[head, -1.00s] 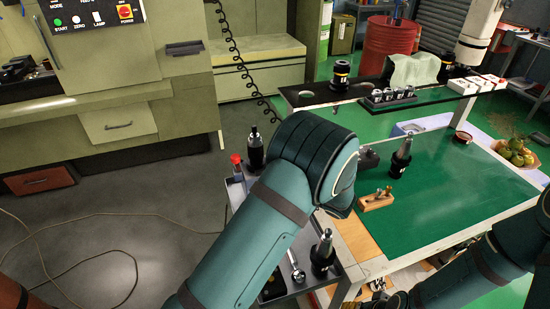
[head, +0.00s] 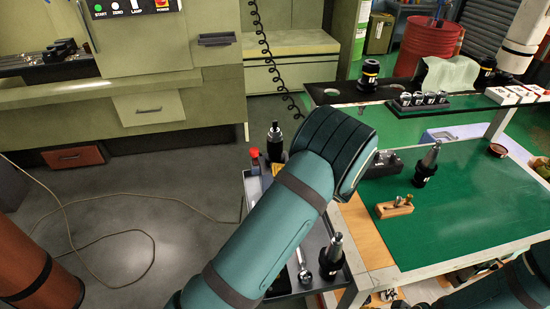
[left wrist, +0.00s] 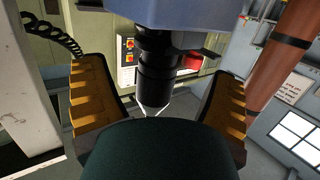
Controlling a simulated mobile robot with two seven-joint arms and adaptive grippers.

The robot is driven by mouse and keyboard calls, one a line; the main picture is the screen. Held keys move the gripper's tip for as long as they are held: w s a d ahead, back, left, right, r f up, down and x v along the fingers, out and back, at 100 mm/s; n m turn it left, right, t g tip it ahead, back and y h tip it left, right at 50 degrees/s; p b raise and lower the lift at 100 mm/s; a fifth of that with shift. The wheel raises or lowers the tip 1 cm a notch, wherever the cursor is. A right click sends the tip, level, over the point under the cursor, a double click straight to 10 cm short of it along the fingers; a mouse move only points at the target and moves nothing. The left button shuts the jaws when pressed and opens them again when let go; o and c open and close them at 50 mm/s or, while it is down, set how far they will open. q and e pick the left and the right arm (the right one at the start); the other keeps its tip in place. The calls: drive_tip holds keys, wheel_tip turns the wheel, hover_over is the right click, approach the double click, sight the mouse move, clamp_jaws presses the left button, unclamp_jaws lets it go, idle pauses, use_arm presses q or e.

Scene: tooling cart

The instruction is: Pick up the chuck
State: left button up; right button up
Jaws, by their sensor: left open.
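A black stepped chuck with a narrow tip (head: 274,145) stands upright at the far end of the grey cart tray, beside a red-capped item. In the left wrist view a black cylindrical body (left wrist: 156,68), which looks like this chuck, sits between the two orange-padded fingers of my left gripper (left wrist: 160,82). Gaps show on both sides of it, so the fingers are apart from it. In the head view my left arm hides its gripper. A dark rounded shape covers the lower middle of the wrist view. My right gripper is not clearly visible.
A second black tool holder (head: 332,258) stands on the near cart tray, another (head: 428,165) on the green mat (head: 465,215). A wooden block (head: 394,207) lies on the mat. The red-capped item (head: 254,157) is close to the chuck. The machine (head: 150,110) stands behind; floor left of the cart is open.

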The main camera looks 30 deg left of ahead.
sight(281, 155)
use_arm(q)
drive_tip(key=x, duration=0.5)
drive_tip(key=shift+a, duration=0.1)
drive_tip(key=c, duration=1.1)
drive_tip(key=shift+w+r, duration=0.1)
drive_tip(key=shift+r, duration=0.1)
drive_tip(key=shift+c, duration=0.2)
